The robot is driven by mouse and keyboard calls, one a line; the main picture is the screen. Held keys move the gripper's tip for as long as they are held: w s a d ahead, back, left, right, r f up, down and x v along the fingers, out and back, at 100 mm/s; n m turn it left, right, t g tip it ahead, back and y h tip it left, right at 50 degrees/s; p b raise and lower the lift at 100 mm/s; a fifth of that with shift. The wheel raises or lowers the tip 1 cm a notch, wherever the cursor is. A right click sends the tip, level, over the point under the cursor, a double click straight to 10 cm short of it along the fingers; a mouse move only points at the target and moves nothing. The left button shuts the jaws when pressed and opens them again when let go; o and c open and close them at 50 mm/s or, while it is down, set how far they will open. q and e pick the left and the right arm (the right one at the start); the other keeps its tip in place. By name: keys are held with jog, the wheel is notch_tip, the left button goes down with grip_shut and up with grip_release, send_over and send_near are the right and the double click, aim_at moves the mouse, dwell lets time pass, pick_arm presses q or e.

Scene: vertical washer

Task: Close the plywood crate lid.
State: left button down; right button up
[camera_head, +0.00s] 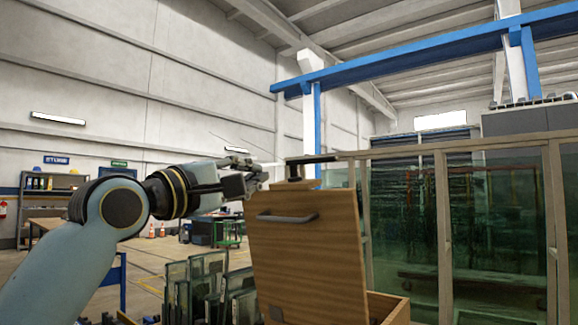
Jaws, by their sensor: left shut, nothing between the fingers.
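The plywood crate lid (310,255) stands upright, leaning slightly, with its broad face and a dark grey handle (287,217) toward me. Part of the crate's rim (402,307) shows at the lower right of the lid; the rest of the crate is hidden or below the view. My left gripper (256,178) is shut and empty, just at the lid's upper left corner. I cannot tell whether it touches the lid. My right gripper is not in view.
Several glass panes (207,280) stand upright left of the lid. A glass-walled enclosure (490,230) fills the right side. A dark bar on a small stand (296,170) shows just above the lid's top edge. Open floor lies farther back at left.

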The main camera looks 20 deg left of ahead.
aim_at(298, 163)
pick_arm(q)
jog(key=p+x, duration=0.2)
jog(key=x, duration=0.8)
jog(key=shift+w+d+r+p, duration=0.1)
jog(key=shift+w+d+p, duration=0.1)
jog(key=shift+w+p, duration=0.1)
jog(key=shift+w+d, duration=0.1)
jog(key=shift+w, duration=0.1)
